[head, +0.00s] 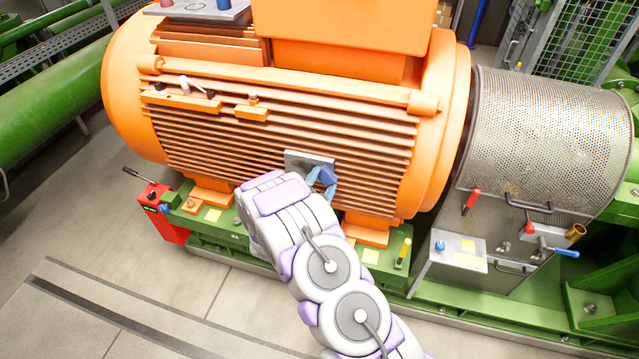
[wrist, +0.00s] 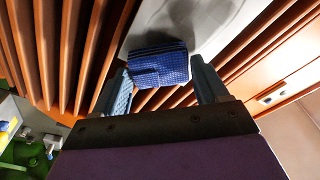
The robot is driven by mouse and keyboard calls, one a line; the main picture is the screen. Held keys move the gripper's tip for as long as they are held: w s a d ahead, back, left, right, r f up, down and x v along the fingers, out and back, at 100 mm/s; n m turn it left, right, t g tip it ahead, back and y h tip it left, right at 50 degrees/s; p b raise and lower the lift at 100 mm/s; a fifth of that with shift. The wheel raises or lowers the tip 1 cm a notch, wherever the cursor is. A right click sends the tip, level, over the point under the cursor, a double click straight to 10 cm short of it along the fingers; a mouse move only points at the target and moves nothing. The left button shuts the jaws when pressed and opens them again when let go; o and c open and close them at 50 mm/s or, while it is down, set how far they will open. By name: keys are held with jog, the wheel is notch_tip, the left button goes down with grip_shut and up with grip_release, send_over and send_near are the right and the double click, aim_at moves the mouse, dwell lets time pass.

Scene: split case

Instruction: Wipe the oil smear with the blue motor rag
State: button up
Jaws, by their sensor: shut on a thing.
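The blue motor rag (wrist: 158,66) is a folded, checked cloth between the two light-blue fingers of my gripper (wrist: 160,76) in the wrist view. My gripper is shut on it. In the head view the rag (head: 327,175) shows as a small dark-blue patch at my gripper (head: 323,181), in front of the orange motor. A pale metal plate (head: 298,157) on the motor's ribbed side is right behind it. In the wrist view the plate (wrist: 150,32) bears a dark patch (wrist: 186,18) just beyond the rag; I cannot tell smear from shadow. Contact between rag and plate is unclear.
The finned orange motor (head: 270,120) fills the middle. A red jack (head: 163,218) is at the lower left. The floor (head: 60,220) at left is clear.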

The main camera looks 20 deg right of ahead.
aim_at(291, 165)
jog(key=shift+w+a, duration=0.7)
jog(key=shift+a, duration=0.2)
jog(key=shift+w+a, duration=0.65)
jog(key=shift+a, duration=0.3)
jog(key=shift+w+a, duration=0.7)
jog(key=shift+a, duration=0.2)
jog(key=shift+w+a+f, duration=0.1)
jog(key=shift+w+a, duration=0.6)
jog(key=shift+a, duration=0.35)
jog(key=shift+w+a, duration=0.7)
jog(key=shift+a, duration=0.45)
jog(key=shift+w+r, duration=0.15)
jog(key=shift+r, duration=0.15)
jog(key=shift+s+d+b, duration=0.5)
jog(key=shift+s+d, duration=0.7)
jog(key=shift+d, duration=0.5)
jog(key=shift+s+d+b, duration=0.55)
jog(key=shift+s+d, duration=0.65)
jog(key=shift+d, duration=0.5)
jog(key=shift+s+d+b, duration=0.5)
jog(key=shift+s+d, duration=0.7)
jog(key=shift+d, duration=0.5)
jog(key=shift+a, duration=0.15)
